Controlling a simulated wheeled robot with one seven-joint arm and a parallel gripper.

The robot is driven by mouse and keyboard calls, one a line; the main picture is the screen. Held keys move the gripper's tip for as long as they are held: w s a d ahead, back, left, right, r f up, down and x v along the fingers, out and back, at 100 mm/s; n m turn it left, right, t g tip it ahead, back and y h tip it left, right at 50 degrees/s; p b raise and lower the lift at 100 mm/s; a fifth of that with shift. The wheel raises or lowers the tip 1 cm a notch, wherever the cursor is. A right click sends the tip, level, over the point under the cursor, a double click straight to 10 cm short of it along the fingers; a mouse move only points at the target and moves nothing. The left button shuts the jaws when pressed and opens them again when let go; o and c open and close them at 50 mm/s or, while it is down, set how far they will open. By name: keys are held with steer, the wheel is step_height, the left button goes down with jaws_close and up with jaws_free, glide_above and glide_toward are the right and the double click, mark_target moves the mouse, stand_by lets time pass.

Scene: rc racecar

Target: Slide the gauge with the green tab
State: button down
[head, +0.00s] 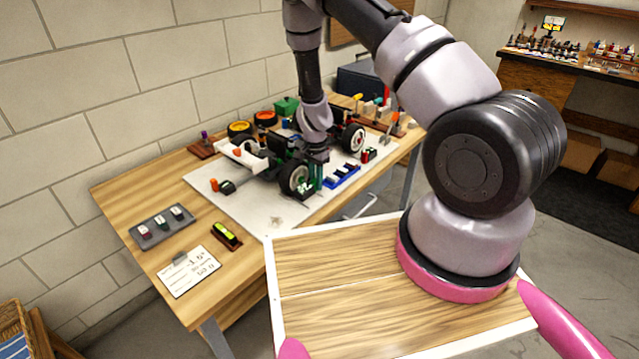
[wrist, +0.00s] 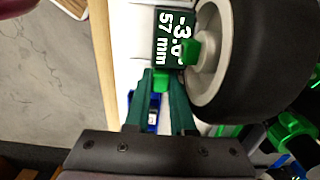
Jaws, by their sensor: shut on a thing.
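In the wrist view, a dark gauge (wrist: 167,22) marked "-3.0°" and "57 mm" lies on the white board, close beside the car's wheel (wrist: 262,45). A green tab (wrist: 161,82) sits between the green fingers of my gripper (wrist: 161,76), which are shut on it. Another green piece (wrist: 190,50) shows against the wheel's hub side. In the head view, my gripper (head: 317,158) reaches down beside the near front wheel (head: 295,179) of the racecar, and the gauge is mostly hidden there.
A blue tray (head: 342,177) stands just right of my gripper. A dark block with an orange knob (head: 222,187) is on the white board (head: 255,214). A grey tray (head: 162,226), a level (head: 227,236) and a written card (head: 188,272) lie on the bench's front left.

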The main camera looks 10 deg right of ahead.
steer(key=shift+w+a+r, duration=0.1)
steer(key=shift+w+a, duration=0.05)
steer(key=shift+w, duration=0.1)
steer(key=c, duration=0.8)
jaws_free()
steer(key=shift+o, duration=0.2)
steer(key=shift+s+d, duration=0.3)
steer(key=shift+s, duration=0.1)
steer(key=shift+s+d, duration=0.8)
steer(key=shift+s, duration=0.35)
step_height(320, 180, up, 30)
steer(key=a+n+t+y, duration=0.1)
steer(key=a+n+y, duration=0.1)
steer(key=shift+w+t, duration=0.25)
steer(key=shift+t, duration=0.15)
